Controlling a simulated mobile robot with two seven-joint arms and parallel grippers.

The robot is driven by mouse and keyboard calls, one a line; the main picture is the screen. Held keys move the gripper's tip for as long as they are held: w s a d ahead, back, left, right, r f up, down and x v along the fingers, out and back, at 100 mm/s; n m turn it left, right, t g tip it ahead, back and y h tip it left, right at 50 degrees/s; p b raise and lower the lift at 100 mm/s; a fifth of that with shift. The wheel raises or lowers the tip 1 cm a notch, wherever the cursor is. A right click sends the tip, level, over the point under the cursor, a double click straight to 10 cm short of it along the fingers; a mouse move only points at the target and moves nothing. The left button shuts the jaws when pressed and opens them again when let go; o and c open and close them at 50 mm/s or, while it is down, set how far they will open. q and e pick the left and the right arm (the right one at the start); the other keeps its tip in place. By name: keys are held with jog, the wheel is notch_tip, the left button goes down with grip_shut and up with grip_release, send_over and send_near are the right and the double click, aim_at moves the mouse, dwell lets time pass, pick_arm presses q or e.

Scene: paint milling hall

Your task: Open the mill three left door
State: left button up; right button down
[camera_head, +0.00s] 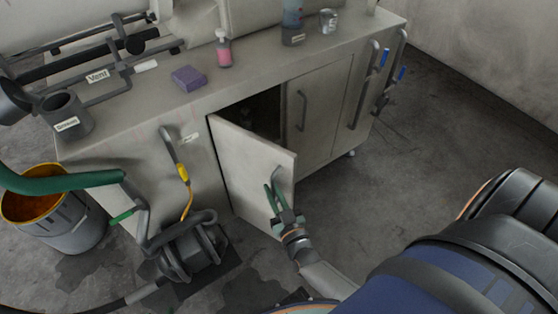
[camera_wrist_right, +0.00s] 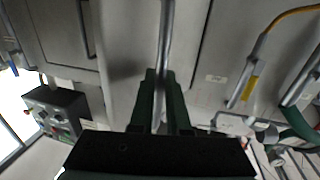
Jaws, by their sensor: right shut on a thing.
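The left door (camera_head: 243,172) of the mill cabinet stands partly open, swung outward with its hinge side at the left. A dark gap into the cabinet shows above and behind it. My right gripper (camera_head: 273,191) is shut on the door's grey bar handle (camera_head: 281,173), near the door's free edge. In the right wrist view the handle (camera_wrist_right: 166,40) runs down between the two green fingers (camera_wrist_right: 161,98), with the pale door panel (camera_wrist_right: 130,55) behind it. The right door (camera_head: 320,100) of the cabinet is closed. My left gripper is not in view.
A pump-like unit (camera_head: 190,247) and hoses stand on the floor left of the door, beside an orange-lined bucket (camera_head: 60,233). A purple sponge (camera_head: 188,78) and a pink bottle (camera_head: 223,50) stand on the cabinet top. Floor right of the door (camera_head: 400,165) is clear.

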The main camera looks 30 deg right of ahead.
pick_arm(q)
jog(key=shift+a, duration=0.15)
pick_arm(e)
jog(key=shift+s+a, duration=0.1)
jog(key=shift+a, duration=0.5)
jog(key=c, duration=0.9)
grip_release()
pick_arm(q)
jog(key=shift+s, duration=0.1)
pick_arm(e)
jog(key=shift+s, duration=0.2)
